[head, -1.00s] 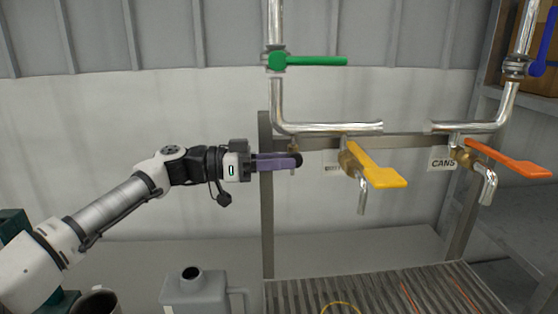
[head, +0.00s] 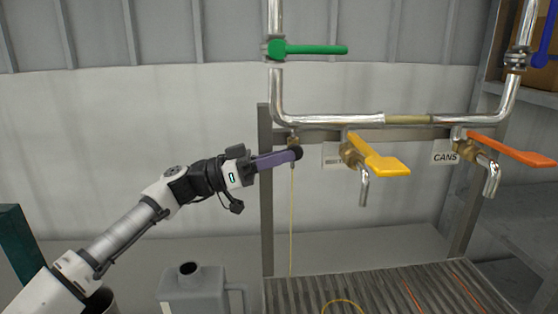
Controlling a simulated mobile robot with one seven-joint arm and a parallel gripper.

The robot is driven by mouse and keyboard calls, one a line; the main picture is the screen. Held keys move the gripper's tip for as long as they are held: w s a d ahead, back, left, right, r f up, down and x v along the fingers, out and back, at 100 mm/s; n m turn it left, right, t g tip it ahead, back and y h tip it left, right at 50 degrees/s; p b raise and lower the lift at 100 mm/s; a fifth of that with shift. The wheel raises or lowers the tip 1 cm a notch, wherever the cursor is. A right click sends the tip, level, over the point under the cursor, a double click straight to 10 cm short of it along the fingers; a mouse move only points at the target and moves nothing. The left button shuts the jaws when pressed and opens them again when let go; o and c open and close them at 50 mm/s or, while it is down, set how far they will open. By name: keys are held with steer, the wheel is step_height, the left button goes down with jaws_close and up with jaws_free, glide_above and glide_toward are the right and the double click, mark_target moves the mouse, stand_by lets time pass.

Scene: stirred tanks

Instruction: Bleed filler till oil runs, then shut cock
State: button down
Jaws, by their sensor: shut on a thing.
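The bleed cock (head: 293,142) is a small brass fitting under the left end of the horizontal pipe, with a dark knob at its front. My gripper (head: 286,158) reaches it from the left, with its purple fingers shut on the dark knob and tilted up to the right. The fingers hide part of the cock. A thin yellow oil stream (head: 292,220) falls straight from below the cock toward the grating. A tan section (head: 408,119) shows in the middle of the pipe. To the right are a yellow-handled tap (head: 380,162) and an orange-handled tap (head: 512,152).
A green-handled valve (head: 310,49) is on the left upright pipe, a blue-handled one (head: 545,40) at the upper right. A CANS label (head: 445,157) hangs by the orange tap. A grey can (head: 195,292) stands below my arm, left of the slatted grating (head: 380,290).

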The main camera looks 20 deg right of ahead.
steer(key=c, duration=1.4)
jaws_free()
steer(key=b+v, duration=0.5)
steer(key=v, duration=0.9)
